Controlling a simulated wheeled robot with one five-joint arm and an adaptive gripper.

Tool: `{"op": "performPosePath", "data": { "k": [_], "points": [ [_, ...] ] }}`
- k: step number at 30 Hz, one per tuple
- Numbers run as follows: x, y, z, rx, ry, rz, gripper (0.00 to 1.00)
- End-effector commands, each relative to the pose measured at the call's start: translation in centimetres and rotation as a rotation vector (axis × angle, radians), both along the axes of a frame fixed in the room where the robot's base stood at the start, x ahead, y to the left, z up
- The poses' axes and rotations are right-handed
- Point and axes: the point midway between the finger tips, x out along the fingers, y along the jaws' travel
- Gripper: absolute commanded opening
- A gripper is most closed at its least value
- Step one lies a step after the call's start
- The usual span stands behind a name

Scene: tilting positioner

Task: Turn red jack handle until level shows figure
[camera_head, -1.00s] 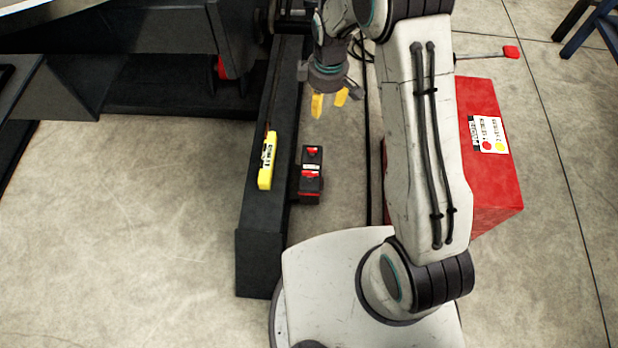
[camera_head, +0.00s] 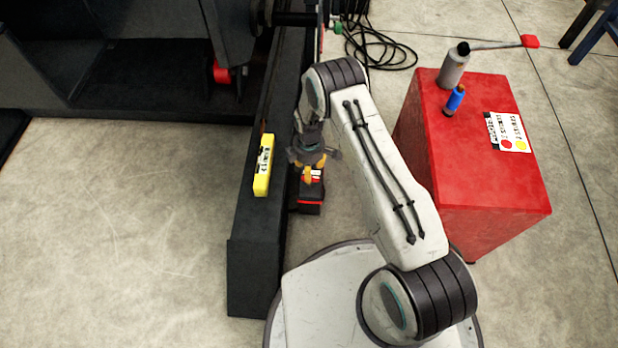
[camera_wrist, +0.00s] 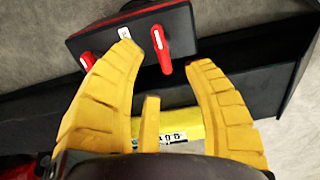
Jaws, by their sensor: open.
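A black box (camera_head: 310,200) with red parts stands beside the dark beam. In the wrist view the box (camera_wrist: 120,38) shows two short red handles, one (camera_wrist: 160,49) ahead of my fingertips and one (camera_wrist: 87,61) to the left. Which is the jack handle I cannot tell. My gripper (camera_head: 308,178) is open over the box, its yellow fingers (camera_wrist: 165,65) spread with nothing visibly held. The yellow level (camera_head: 263,165) lies on the beam; its display also shows partly behind the fingers in the wrist view (camera_wrist: 172,137). Its figure is too small to read.
A red cabinet (camera_head: 490,190) stands at right, bearing a grey cylinder (camera_head: 453,66), a blue-bodied part (camera_head: 455,99) and a red-tipped lever (camera_head: 530,41). The dark beam (camera_head: 255,240) runs along the left of the box. Black cables (camera_head: 375,50) lie behind. Floor at left is clear.

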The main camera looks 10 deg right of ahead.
Motion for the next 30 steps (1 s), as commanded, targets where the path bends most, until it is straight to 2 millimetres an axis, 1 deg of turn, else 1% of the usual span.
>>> {"op": "performPosePath", "data": {
  "k": [1, 6, 12, 17, 25, 26, 30],
  "points": [
    [-0.1, 0.0, -1.1, -0.001, 0.001, 0.0, 0.46],
    [-0.1, 0.0, -3.1, -0.001, 0.002, -0.001, 0.46],
    [0.0, 0.0, -4.7, 0.0, 0.001, -0.002, 0.46],
    [0.0, 0.0, -5.1, 0.0, 0.0, -0.002, 0.46],
    [0.0, 0.0, -5.1, 0.0, 0.0, -0.002, 0.46],
    [0.0, 0.0, -5.1, 0.0, 0.0, -0.002, 0.49],
    [0.0, 0.0, -5.1, 0.0, 0.0, -0.002, 0.37]
  ]
}}
